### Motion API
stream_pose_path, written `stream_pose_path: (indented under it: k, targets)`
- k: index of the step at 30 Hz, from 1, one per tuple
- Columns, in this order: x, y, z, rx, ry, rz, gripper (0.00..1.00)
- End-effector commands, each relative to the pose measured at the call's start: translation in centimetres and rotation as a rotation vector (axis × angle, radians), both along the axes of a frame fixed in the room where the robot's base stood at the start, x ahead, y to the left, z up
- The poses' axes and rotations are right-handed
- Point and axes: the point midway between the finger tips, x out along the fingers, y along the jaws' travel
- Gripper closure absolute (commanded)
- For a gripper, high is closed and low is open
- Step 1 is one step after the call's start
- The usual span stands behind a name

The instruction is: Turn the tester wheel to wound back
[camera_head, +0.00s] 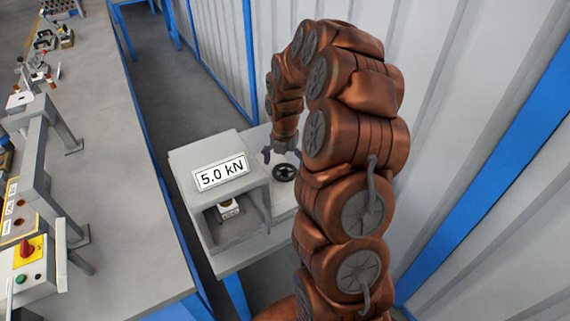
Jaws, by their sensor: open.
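The tester (190,160) is a grey box-shaped frame with an open front, and a sign on it reads "5.0 kN" (221,173). Its wheel (285,172) is a small dark handwheel with spokes at the tester's right side. My gripper (281,157) is open, just above and behind the wheel in this view. The arm hides part of the gripper and whatever lies to the right of the wheel. I cannot tell whether the fingers touch the wheel. A small light block with a label (229,209) sits inside the tester's opening.
The tester stands on a small grey table (246,254) with a blue leg. A long grey bench (110,200) on the left carries a control box (38,268) with a red knob, a grey frame and several small items. Corrugated wall panels (480,90) stand close on the right.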

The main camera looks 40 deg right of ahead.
Motion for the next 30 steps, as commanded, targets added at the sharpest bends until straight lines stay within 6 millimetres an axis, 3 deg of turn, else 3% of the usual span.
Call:
stream_pose_path:
  k: [6,17,30]
  targets:
    - [-0.1,-0.1,-1.5,0.0,0.001,-0.003,0.0]
    - [-0.1,-0.2,-1.8,0.0,0.0,-0.004,0.01]
    - [-0.1,-0.2,-1.8,0.0,0.0,-0.004,0.47]
